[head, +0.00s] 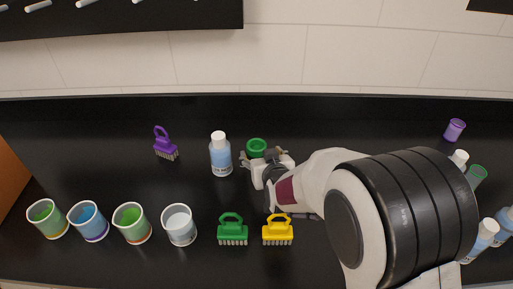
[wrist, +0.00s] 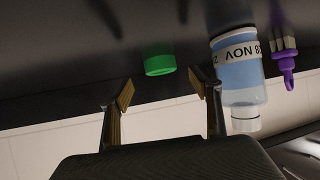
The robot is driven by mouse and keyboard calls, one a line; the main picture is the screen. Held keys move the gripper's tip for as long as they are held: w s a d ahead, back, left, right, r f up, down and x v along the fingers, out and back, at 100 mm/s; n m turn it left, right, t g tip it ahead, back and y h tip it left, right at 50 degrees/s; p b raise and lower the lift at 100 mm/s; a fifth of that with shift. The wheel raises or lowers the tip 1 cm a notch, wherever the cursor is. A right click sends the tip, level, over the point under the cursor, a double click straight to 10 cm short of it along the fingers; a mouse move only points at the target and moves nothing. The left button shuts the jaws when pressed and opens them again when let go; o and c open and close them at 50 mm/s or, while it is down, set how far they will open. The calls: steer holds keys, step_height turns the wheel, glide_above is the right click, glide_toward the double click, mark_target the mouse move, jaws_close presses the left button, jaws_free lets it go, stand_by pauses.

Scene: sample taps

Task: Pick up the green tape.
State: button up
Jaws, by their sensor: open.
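The green tape (head: 257,146) is a small green ring lying on the black counter, right of a blue bottle in the head view. In the wrist view the green tape (wrist: 160,65) lies ahead of my gripper, roughly between the line of its two fingers. My gripper (head: 263,158) is just on the near side of the tape in the head view. In the wrist view my gripper (wrist: 161,92) is open, its fingertips apart with nothing between them. Whether a finger touches the tape cannot be told.
A purple brush (head: 165,145) is farther left. Green (head: 232,232) and yellow (head: 277,232) brushes and several cups (head: 132,224) are nearer. The wall (head: 330,60) is behind.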

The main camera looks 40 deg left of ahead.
mark_target(255, 143)
steer(key=shift+w+a+f, duration=0.25)
steer(key=shift+w+a, duration=0.05)
steer(key=shift+a, duration=0.15)
steer(key=shift+r+x, duration=0.15)
steer(key=shift+x, duration=1.15)
steer(key=shift+r+x, duration=0.1)
steer(key=shift+x, duration=1.2)
steer(key=shift+a, duration=0.1)
steer(key=c, duration=1.1)
